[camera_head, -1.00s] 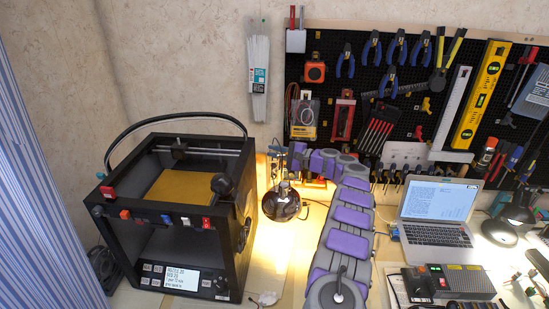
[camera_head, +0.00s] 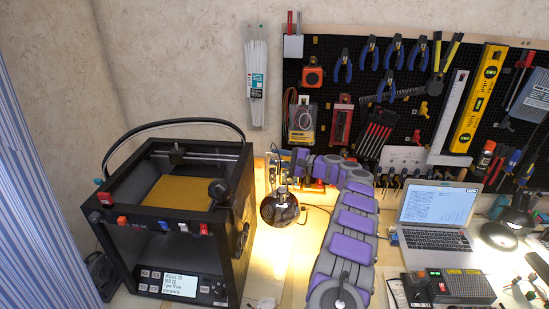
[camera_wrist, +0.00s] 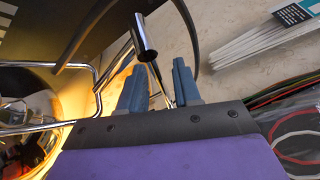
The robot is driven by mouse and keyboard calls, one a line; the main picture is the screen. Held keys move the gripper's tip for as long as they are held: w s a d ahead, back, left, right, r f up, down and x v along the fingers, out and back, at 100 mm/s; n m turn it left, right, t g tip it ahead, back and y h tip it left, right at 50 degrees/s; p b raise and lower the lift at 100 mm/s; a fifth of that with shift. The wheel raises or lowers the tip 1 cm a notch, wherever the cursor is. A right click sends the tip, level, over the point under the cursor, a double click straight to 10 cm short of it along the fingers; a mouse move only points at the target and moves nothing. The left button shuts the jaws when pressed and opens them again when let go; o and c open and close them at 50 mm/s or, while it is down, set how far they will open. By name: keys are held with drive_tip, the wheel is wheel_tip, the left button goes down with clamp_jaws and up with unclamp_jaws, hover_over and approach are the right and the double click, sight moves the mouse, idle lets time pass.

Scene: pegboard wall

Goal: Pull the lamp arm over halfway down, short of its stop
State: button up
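The lamp has a round black shade (camera_head: 280,208) and stands lit beside the printer in the head view. In the wrist view part of its shade (camera_wrist: 22,82) shows at the left, with chrome rods beside it. A chrome tube (camera_wrist: 146,38) ends just beyond my fingertips, and a thin rod runs down from it between the fingers. My gripper (camera_wrist: 159,68) is open, its two blue-grey fingers apart on either side of that thin rod. I cannot tell whether either finger touches it. In the head view my gripper is at the lamp's top, its fingers hard to make out.
A black 3D printer (camera_head: 170,215) stands close on the left. A pegboard (camera_head: 410,130) with tools is behind, and white cable ties (camera_head: 257,85) hang on the wall. A laptop (camera_head: 438,220), a second black lamp (camera_head: 517,215) and a radio-like box (camera_head: 462,287) fill the right.

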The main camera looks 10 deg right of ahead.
drive_tip(key=p+v, duration=0.2)
drive_tip(key=v, duration=1.4)
drive_tip(key=shift+p, duration=0.3)
drive_tip(key=shift+f, duration=0.15)
